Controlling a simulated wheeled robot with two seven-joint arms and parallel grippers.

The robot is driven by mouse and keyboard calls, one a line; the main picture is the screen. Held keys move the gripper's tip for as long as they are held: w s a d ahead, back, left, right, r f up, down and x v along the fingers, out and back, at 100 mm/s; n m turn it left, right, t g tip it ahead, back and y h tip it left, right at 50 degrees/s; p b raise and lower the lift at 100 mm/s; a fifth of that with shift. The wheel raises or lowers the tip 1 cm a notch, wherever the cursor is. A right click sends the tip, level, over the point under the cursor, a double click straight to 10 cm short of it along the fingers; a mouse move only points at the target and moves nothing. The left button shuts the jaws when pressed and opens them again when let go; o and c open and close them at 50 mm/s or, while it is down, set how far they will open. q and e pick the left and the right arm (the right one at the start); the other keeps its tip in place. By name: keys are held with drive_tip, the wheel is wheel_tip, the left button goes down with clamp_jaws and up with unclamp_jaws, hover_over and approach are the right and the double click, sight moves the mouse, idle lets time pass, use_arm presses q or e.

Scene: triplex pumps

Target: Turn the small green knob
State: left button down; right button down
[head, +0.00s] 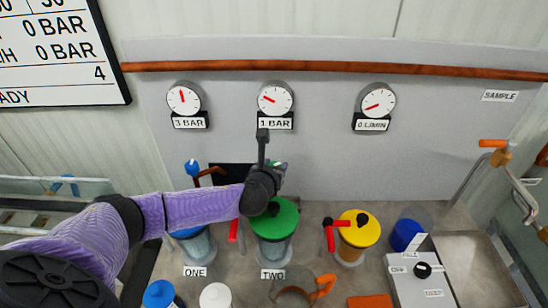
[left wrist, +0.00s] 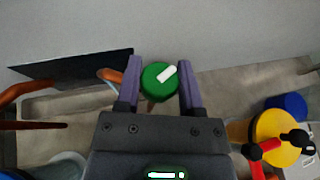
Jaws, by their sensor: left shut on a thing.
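The small green knob (left wrist: 159,82) is round with a white pointer bar slanting up to the right. In the left wrist view it sits between the two purple fingers of my left gripper (left wrist: 160,90), which is shut on it. In the head view my left gripper (head: 270,178) reaches in behind the large green lid (head: 276,216) of the pump labelled TWO. There my gripper and wrist hide nearly all of the knob. My right gripper is in neither view.
A blue-topped pump labelled ONE (head: 198,248) stands left of the green one, and a yellow-lidded pump (head: 358,230) stands right. Red-handled valves (head: 329,238) stick up between them. Dials (head: 276,98) reading 3 BAR, 1 BAR and 0 L/MIN hang on the back panel.

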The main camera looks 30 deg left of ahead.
use_arm(q)
drive_tip(key=n+g+y+p, duration=0.1)
drive_tip(key=n+y, duration=0.1)
drive_tip(key=y, duration=0.1)
drive_tip(key=shift+d+r+n+p, duration=0.1)
drive_tip(key=shift+r+n+p, duration=0.05)
drive_tip(key=shift+n+p, duration=0.25)
drive_tip(key=n+g+y, duration=0.2)
drive_tip(key=shift+n, duration=0.4)
drive_tip(key=shift+f+n+g+y, duration=0.25)
drive_tip(key=shift+n+g+y, duration=0.55)
drive_tip(key=shift+g+y, duration=0.1)
drive_tip(key=shift+n+g+y+b, duration=0.5)
drive_tip(key=shift+n+g, duration=0.3)
drive_tip(key=shift+r+n+g+y+b, duration=0.1)
drive_tip(key=shift+n+g+y+b, duration=0.6)
drive_tip(key=shift+n+g+b, duration=0.8)
drive_tip(key=shift+c, duration=1.1)
unclamp_jaws()
